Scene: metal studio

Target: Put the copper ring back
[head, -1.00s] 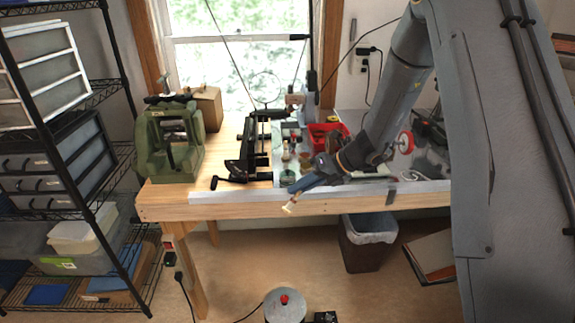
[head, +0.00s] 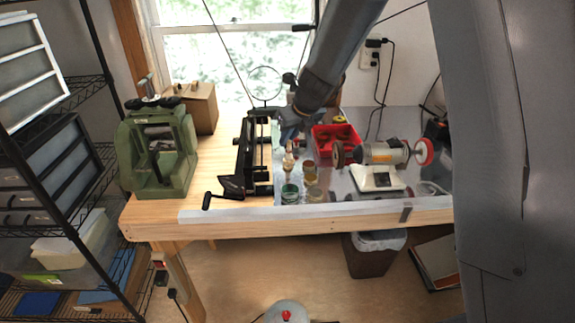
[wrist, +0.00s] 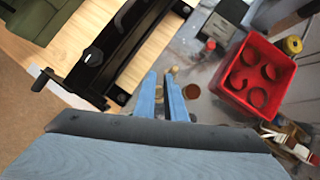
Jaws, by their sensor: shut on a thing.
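My gripper (head: 289,141) is over the metal-topped part of the bench, just right of the black bench machine and left of the red tray (head: 334,141). In the wrist view its two blue fingers (wrist: 160,88) point away from me with a narrow gap between them. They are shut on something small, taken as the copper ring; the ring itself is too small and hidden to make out. The red tray also shows in the wrist view (wrist: 252,76), right of the fingers, with several round copper-brown shapes inside.
The black bench machine (head: 243,160) stands close left of my gripper. An amber jar (head: 310,173) and a green jar (head: 290,192) stand nearer the front edge. A polishing motor (head: 380,165) stands at right. A green press (head: 157,147) is at far left.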

